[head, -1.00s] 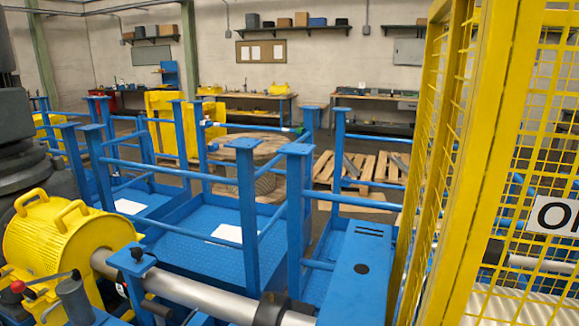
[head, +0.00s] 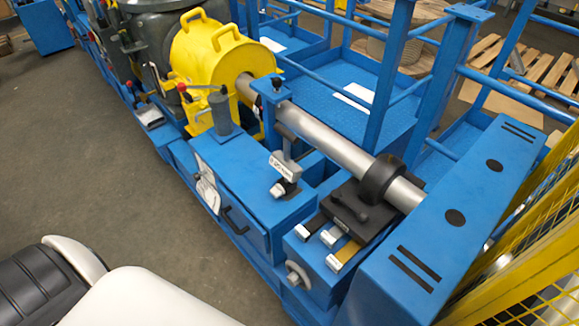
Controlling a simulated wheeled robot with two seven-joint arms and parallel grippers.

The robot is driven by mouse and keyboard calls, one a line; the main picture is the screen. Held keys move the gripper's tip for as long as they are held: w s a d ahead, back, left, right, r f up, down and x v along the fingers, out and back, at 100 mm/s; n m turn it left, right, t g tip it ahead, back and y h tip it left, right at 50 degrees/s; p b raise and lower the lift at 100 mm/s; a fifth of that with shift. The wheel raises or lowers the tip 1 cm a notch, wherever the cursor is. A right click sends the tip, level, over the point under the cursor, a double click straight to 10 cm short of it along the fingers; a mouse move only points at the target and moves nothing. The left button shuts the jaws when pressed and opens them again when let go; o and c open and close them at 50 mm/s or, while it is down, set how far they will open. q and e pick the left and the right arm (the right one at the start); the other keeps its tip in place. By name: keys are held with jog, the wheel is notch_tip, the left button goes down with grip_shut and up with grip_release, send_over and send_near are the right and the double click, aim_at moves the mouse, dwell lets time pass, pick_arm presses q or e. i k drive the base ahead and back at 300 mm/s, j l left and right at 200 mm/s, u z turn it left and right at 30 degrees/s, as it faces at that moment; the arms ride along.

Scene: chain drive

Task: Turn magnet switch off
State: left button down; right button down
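No part in view can be read for certain as the magnet switch. A small grey upright fixture with a white label (head: 281,168) stands on the blue machine bench (head: 232,172); its lettering is too small to read. A dark block with a handle (head: 357,208) sits under the steel shaft (head: 325,138), near a black collar (head: 381,180) around the shaft. Levers with red and black knobs (head: 184,88) stand beside the yellow housing (head: 213,62). Neither of my grippers is in view.
The blue machine frame runs diagonally across the view, with a slotted blue cover (head: 455,222) at the right. A yellow mesh guard (head: 520,270) stands at the lower right. Blue railings and pallets (head: 530,65) lie behind. The grey floor (head: 75,150) at the left is clear.

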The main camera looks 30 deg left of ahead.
aim_at(277, 191)
jog(key=u, duration=1.05)
